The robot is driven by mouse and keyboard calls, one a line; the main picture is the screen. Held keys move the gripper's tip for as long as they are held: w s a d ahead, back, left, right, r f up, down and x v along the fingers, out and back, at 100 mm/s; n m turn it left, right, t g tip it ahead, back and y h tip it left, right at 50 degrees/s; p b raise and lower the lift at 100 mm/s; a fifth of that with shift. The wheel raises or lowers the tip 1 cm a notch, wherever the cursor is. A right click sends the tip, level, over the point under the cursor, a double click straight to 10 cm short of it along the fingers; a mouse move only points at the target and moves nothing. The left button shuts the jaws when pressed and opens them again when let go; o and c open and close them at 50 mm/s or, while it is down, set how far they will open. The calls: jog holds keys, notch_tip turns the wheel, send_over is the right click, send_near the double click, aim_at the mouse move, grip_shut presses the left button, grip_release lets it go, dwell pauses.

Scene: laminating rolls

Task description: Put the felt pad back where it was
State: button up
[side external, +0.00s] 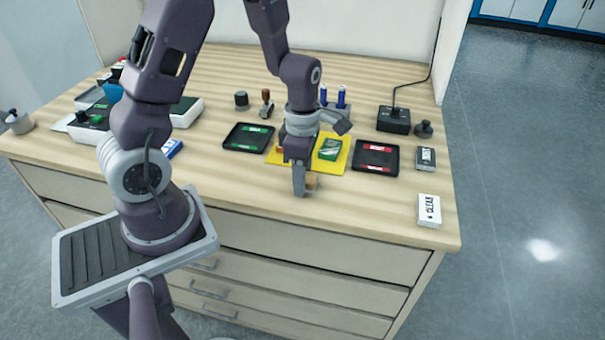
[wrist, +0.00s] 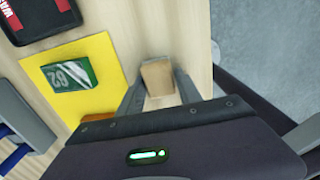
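A tan-brown block (side external: 311,181), which may be the felt pad, is near the table's front edge, in front of the yellow mat (side external: 277,157). In the wrist view the block (wrist: 157,77) lies between the fingertips of my gripper (wrist: 160,80), with a finger against each side. In the side view my gripper (side external: 303,182) points down and one finger partly covers the block. I cannot tell whether the block touches the table. A green and white packet (side external: 330,149) lies on the mat. An orange-brown thing (wrist: 98,117) shows at the mat's edge, mostly hidden.
A black tray with green labels (side external: 249,137) is left of the mat, and one with red labels (side external: 376,156) is right. A white card marked CLEAR (side external: 429,210) lies at the front right. The front left table is mostly clear.

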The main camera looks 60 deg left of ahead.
jog(key=shift+o, duration=1.1)
notch_tip(320, 180, up, 16)
jog(key=s+d+m+t, duration=0.1)
jog(key=s+d+m, duration=0.1)
jog(key=m, duration=0.2)
jog(key=s+d+r+m+t, duration=0.2)
jog(key=s+m, duration=0.4)
jog(key=m, duration=0.5)
jog(key=s+d+r+m+t, duration=0.2)
jog(key=s+m, duration=0.4)
jog(key=m, duration=0.6)
notch_tip(320, 180, up, 3)
jog(key=shift+s+d+f+t, duration=0.2)
jog(key=shift+d+t, duration=0.1)
jog(key=shift+d, duration=0.4)
